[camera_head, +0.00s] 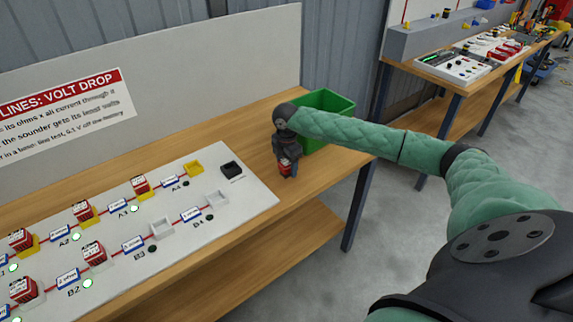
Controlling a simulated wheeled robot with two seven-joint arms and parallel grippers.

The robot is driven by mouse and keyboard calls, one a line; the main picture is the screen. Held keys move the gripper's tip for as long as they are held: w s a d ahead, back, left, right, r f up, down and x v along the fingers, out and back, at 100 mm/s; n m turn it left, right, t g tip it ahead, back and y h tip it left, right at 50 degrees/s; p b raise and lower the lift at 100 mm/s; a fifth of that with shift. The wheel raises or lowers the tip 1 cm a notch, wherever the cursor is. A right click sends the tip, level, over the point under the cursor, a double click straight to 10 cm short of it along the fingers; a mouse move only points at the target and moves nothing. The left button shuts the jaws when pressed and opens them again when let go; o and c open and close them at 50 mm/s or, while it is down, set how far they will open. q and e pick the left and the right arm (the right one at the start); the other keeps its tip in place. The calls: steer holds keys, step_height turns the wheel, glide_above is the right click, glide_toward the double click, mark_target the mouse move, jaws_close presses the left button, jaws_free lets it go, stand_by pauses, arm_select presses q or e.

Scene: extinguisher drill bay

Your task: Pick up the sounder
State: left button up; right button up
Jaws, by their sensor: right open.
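A small red sounder (284,168) is at the wooden bench, right of the white board, in front of the green bin. My right gripper (287,172) points down over it, with the jaws open. The dark fingers are close about the red block and hide part of it; I cannot tell whether they touch it. Similar red blocks stand on the white board, one near A3 (140,184), one near A2 (83,211) and one near B2 (94,253). My left gripper is out of view.
The white board (252,194) with yellow and white sockets and a black box (232,170) lies left of my gripper. A green bin (325,104) stands close behind it. The bench (318,185) is bare near its right end. Another bench stands at the back right.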

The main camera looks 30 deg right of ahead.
steer(key=shift+w+f, duration=0.1)
steer(key=shift+f, duration=0.4)
steer(key=shift+c, duration=0.5)
steer(key=c, duration=1)
steer(key=shift+r, duration=0.15)
